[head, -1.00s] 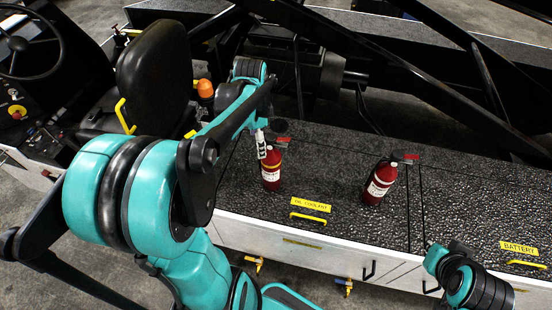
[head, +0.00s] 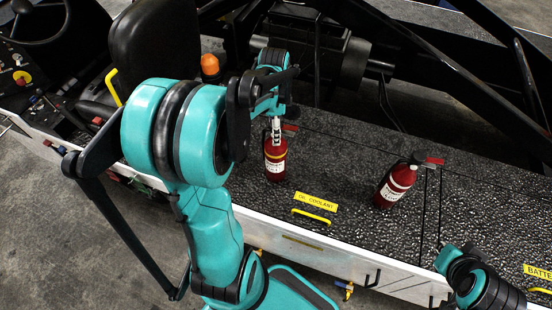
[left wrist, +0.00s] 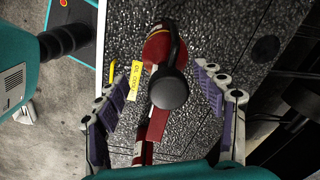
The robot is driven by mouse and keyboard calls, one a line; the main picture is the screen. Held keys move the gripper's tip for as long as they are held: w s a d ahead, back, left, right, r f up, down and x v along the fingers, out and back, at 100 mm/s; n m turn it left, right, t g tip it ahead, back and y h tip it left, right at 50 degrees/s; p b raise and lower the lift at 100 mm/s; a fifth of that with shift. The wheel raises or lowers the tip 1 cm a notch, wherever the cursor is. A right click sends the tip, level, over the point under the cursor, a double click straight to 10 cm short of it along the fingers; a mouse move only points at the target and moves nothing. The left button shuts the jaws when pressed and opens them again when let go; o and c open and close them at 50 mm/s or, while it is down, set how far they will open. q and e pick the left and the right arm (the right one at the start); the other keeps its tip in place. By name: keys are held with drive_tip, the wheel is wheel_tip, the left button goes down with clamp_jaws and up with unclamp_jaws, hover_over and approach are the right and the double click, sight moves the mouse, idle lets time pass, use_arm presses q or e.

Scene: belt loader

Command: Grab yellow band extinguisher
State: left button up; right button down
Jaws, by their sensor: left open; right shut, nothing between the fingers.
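The yellow band extinguisher (head: 275,168) is red with a white label and a thin yellow band. It stands upright on the dark textured deck, its top partly hidden by my left gripper (head: 277,128). In the left wrist view the extinguisher (left wrist: 158,48) lies between the open fingers of my left gripper (left wrist: 155,78), with its black round top facing the camera. The fingers look apart from it on both sides. A second red extinguisher (head: 396,185) with a white label stands to the right. My right gripper (head: 440,246) is shut and empty at the deck's front edge.
The yellow OIL COOLANT label (head: 316,200) and a yellow handle (head: 311,216) are in front of the extinguisher. A black seat (head: 155,45) and orange beacon (head: 210,66) stand at the left. Black beams cross behind. The deck between the extinguishers is clear.

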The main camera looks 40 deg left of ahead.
sight(276, 153)
use_arm(q)
drive_tip(key=f, duration=0.2)
drive_tip(key=w+f, duration=0.1)
drive_tip(key=f, duration=0.1)
drive_tip(key=shift+w+b, duration=0.15)
drive_tip(key=shift+b, duration=0.25)
drive_tip(key=shift+f, duration=0.3)
drive_tip(key=shift+s, duration=0.2)
clamp_jaws()
drive_tip(key=shift+r, duration=0.1)
